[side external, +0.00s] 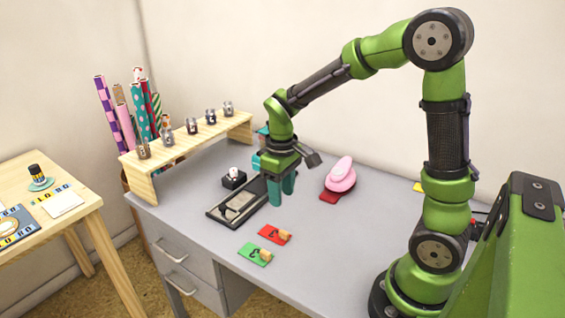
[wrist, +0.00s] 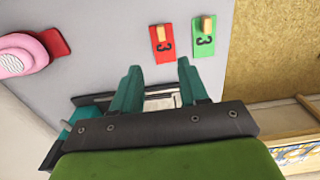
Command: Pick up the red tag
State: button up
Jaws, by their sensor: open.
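The red tag (side external: 272,234) lies flat on the grey desk, marked with a dark 3-like figure and bearing a small wooden block or handle. In the wrist view the red tag (wrist: 162,46) is ahead of my fingers, near the top middle. A green tag (side external: 255,253) of the same kind lies beside it, nearer the desk's front edge; it also shows in the wrist view (wrist: 204,38). My gripper (side external: 276,200) is open and empty, with teal fingers pointing down, above the desk near the dark tray. In the wrist view my gripper (wrist: 158,78) is apart from both tags.
A dark tray (side external: 215,214) lies below and left of my gripper, with a small black stamp item (side external: 233,178) behind. A pink object (side external: 341,176) on a red base stands right. A wooden shelf (side external: 188,151) with several jars is at the back left. The desk around the tags is clear.

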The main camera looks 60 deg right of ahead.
aim_at(281, 230)
jog(key=f, duration=1.1)
jog(key=shift+a+f, duration=0.2)
jog(key=shift+f, duration=0.05)
grip_shut()
